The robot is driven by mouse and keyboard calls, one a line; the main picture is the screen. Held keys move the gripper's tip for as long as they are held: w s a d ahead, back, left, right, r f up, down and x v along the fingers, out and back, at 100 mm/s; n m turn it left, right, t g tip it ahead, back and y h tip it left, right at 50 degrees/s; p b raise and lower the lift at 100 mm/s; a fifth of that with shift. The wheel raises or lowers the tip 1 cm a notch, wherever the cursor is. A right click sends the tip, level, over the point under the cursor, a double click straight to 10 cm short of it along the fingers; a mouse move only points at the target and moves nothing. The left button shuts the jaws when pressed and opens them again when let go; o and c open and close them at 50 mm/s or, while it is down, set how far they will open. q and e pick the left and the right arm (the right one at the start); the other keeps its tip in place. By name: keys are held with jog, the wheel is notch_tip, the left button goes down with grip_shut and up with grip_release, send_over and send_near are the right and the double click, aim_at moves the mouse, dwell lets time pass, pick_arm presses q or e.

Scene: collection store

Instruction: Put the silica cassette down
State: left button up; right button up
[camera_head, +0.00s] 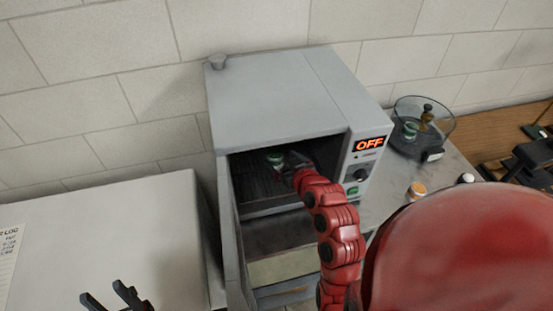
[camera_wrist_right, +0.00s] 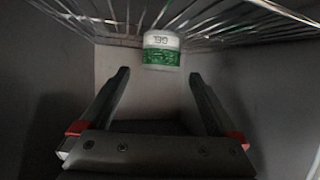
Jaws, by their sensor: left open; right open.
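The silica cassette (camera_head: 275,159), a small white canister with a green label, is inside the open grey oven (camera_head: 275,95), at the wire rack (camera_head: 250,175). It also shows in the right wrist view (camera_wrist_right: 161,50), by the rack wires and beyond my fingertips. My right gripper (camera_head: 293,168) reaches into the oven, just right of the cassette in the head view. In the wrist view its jaws (camera_wrist_right: 159,77) are apart with nothing between them. My left gripper (camera_head: 112,294) is open and empty at the lower left, away from the oven.
The oven's panel (camera_head: 369,144) reads OFF. A glass bowl (camera_head: 437,112) to its right holds a similar green-and-white canister (camera_head: 410,130) and a brass-coloured object (camera_head: 426,116). An orange-lidded jar (camera_head: 417,189) stands on the counter. A large pale cabinet (camera_head: 120,235) stands left.

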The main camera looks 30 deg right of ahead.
jog(key=p+v, duration=0.6)
jog(key=shift+r+p, duration=0.25)
jog(key=shift+p, duration=0.05)
jog(key=shift+s+p, duration=0.3)
jog(key=shift+s, duration=0.05)
jog(key=shift+f, duration=0.1)
